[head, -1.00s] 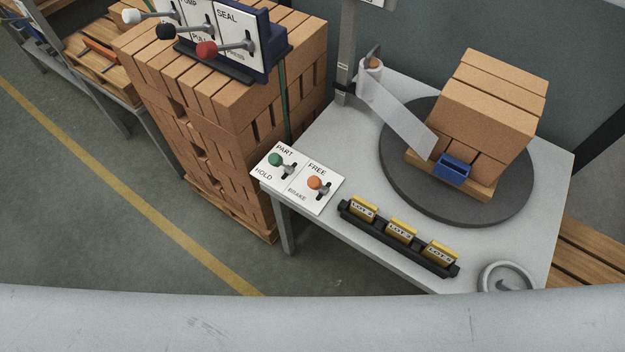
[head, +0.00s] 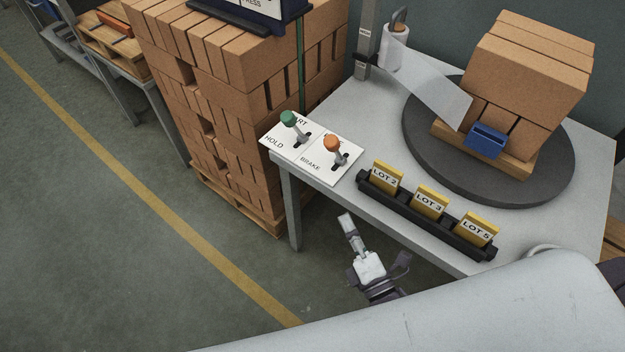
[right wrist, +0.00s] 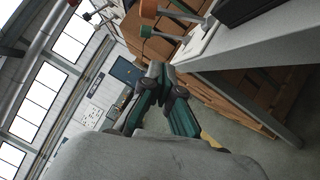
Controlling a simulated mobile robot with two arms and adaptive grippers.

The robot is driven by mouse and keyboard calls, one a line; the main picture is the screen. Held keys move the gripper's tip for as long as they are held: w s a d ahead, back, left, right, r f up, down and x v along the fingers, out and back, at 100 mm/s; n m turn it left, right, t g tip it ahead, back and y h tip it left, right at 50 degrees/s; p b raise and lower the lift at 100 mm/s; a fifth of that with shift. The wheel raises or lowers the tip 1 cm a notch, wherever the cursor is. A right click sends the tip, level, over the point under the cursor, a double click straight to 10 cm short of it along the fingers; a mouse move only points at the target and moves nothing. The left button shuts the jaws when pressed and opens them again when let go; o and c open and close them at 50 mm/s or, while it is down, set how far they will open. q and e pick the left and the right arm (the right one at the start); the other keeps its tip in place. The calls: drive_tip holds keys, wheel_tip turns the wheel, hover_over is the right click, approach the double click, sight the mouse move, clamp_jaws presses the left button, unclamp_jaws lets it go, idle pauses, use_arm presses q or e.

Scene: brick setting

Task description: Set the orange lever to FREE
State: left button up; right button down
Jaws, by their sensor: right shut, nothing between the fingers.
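The orange lever (head: 331,143) stands on a white plate (head: 344,165) at the table's near left corner. BRAKE is readable at the slot's near end; the FREE lettering is hidden behind the knob. I cannot tell exactly where the lever sits in its slot. The orange knob also shows at the top of the right wrist view (right wrist: 148,8). My right gripper (head: 345,219) is shut and empty, off the table's front edge, below and apart from the lever. Its fingers show in the right wrist view (right wrist: 158,76). My left gripper is not in view.
A green lever (head: 288,118) marked HOLD stands just left of the orange one. A black rack (head: 407,209) with yellow LOT cards lies along the table's front edge. A turntable (head: 420,135) carries bricks behind. A brick stack (head: 231,130) stands left of the table.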

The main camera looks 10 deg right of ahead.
drive_tip(key=r+n, duration=0.1)
drive_tip(key=p, duration=0.2)
approach(337, 149)
drive_tip(key=w+a, duration=0.4)
drive_tip(key=a, duration=0.2)
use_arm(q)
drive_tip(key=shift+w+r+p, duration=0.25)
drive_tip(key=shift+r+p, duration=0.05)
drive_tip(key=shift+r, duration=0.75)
use_arm(e)
drive_tip(key=shift+w+d+r+t, duration=0.15)
drive_tip(key=shift+w+d, duration=0.45)
drive_tip(key=shift+w, duration=0.1)
drive_tip(key=shift+w+d+r+t, duration=0.15)
drive_tip(key=shift+w+d, duration=0.5)
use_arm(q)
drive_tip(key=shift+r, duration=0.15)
use_arm(e)
drive_tip(key=shift+r, duration=0.1)
